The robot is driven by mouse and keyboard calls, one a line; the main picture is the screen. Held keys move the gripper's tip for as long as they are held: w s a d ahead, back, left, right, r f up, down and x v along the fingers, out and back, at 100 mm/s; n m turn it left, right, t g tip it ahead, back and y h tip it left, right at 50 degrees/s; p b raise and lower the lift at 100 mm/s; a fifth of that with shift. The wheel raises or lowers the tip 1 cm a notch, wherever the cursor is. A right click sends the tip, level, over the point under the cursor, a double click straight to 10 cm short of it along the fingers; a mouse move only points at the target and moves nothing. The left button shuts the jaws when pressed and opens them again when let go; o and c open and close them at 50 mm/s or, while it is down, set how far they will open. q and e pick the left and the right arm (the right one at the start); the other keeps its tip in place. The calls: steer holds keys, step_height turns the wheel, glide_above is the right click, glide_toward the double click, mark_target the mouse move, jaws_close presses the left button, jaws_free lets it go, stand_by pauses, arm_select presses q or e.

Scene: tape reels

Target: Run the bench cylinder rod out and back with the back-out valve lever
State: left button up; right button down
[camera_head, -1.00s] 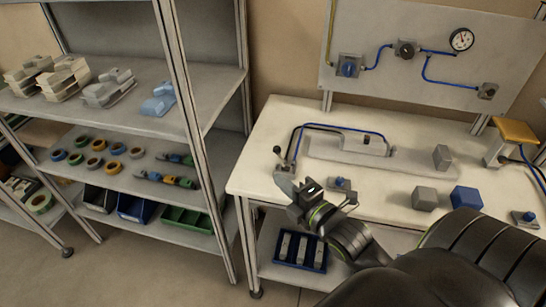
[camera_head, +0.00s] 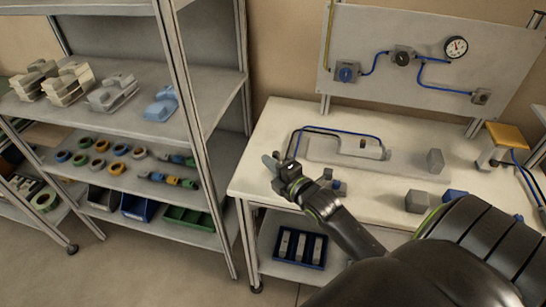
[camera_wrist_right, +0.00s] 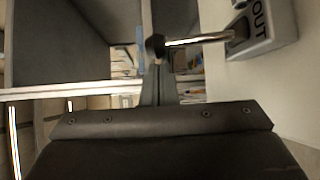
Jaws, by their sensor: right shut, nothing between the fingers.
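The back-out valve shows in the right wrist view as a grey block (camera_wrist_right: 265,28) marked OUT. Its silver lever (camera_wrist_right: 195,39) points left and ends in a black knob (camera_wrist_right: 155,46). My right gripper (camera_wrist_right: 158,72) is shut and empty, its fingertips close by the knob; I cannot tell whether they touch. In the head view my right gripper (camera_head: 270,162) is at the bench's left end and hides most of the valve and lever. The grey bench cylinder (camera_head: 335,152) lies along the back of the bench, with hoses at its left. My left gripper is out of view.
The white bench (camera_head: 262,140) also holds a grey block (camera_head: 416,202), an upright grey piece (camera_head: 435,161) and a yellow-topped stand (camera_head: 508,135). A panel with a gauge (camera_head: 456,47) stands behind. A shelf rack (camera_head: 185,110) stands left, with a gap before the bench.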

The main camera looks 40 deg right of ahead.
steer(key=shift+s+d, duration=0.1)
steer(key=shift+d, duration=0.25)
stand_by(0.4)
